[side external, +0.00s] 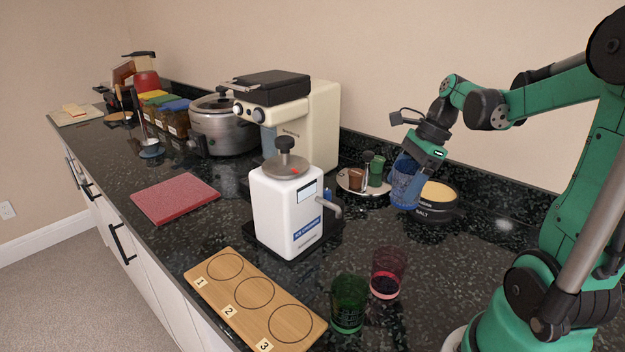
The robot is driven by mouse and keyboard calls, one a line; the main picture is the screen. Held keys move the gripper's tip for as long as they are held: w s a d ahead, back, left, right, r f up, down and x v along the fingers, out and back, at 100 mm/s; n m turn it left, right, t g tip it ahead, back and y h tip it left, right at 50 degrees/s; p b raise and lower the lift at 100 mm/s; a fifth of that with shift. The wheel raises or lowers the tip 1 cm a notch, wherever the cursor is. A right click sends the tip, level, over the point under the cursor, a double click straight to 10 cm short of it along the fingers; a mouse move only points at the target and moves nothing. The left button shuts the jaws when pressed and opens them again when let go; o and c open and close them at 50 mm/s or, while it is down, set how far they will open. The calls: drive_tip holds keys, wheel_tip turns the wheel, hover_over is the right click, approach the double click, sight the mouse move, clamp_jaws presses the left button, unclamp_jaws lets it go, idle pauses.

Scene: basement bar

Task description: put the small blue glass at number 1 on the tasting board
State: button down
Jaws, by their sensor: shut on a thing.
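My gripper (418,160) is shut on the small blue glass (404,186). It holds the glass a little tilted, above the counter and in front of the salt tub. The fingers are partly hidden by the glass and the gripper body. The wooden tasting board (240,309) lies at the front edge of the counter, left of and nearer than my gripper. It has three marked circles, labelled 1, 2 and 3. The circle at number 1 (225,267) is at the board's far left end. All three circles are empty.
A white ice crusher (282,213) stands behind the board. A green glass (349,303) and a red glass (388,272) stand right of it. A salt tub (436,203) and a small round tray (350,189) are near the wall. A red mat (174,198) lies left.

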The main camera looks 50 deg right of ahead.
drive_tip(key=w+a+r+n, duration=0.2)
drive_tip(key=w+r+n, duration=0.1)
drive_tip(key=w+r, duration=0.3)
wheel_tip(320, 180, up, 5)
drive_tip(key=n+g+y, duration=0.1)
drive_tip(key=n+g, duration=0.2)
drive_tip(key=n, duration=0.2)
hover_over(212, 275)
drive_tip(key=d, duration=0.2)
wheel_tip(212, 275, down, 20)
drive_tip(key=shift+r, duration=0.2)
drive_tip(key=shift+f, duration=0.15)
